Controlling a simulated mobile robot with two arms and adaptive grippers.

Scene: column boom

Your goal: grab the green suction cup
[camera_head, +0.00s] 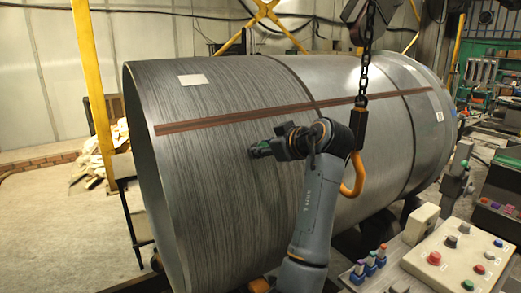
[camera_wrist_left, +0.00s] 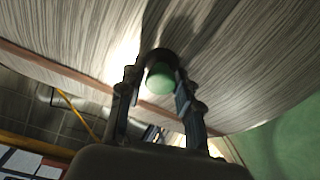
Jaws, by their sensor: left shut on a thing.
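The green suction cup (camera_wrist_left: 160,80) sits between the fingertips of my left gripper (camera_wrist_left: 158,88) in the wrist view. A dark rounded part lies around its upper edge. The fingers are shut on the cup from both sides. In the head view my left gripper (camera_head: 264,149) is in front of the curved side of the large grey cylinder (camera_head: 225,190), and the cup is too small to make out clearly there. I cannot tell whether the cup touches the cylinder. My right gripper is not in view.
A chain with an orange hook (camera_head: 354,175) hangs just right of my left arm. A control panel (camera_head: 458,258) with coloured buttons stands at the lower right. A yellow post (camera_head: 92,85) stands at the left. Open floor (camera_head: 60,225) lies left of the cylinder.

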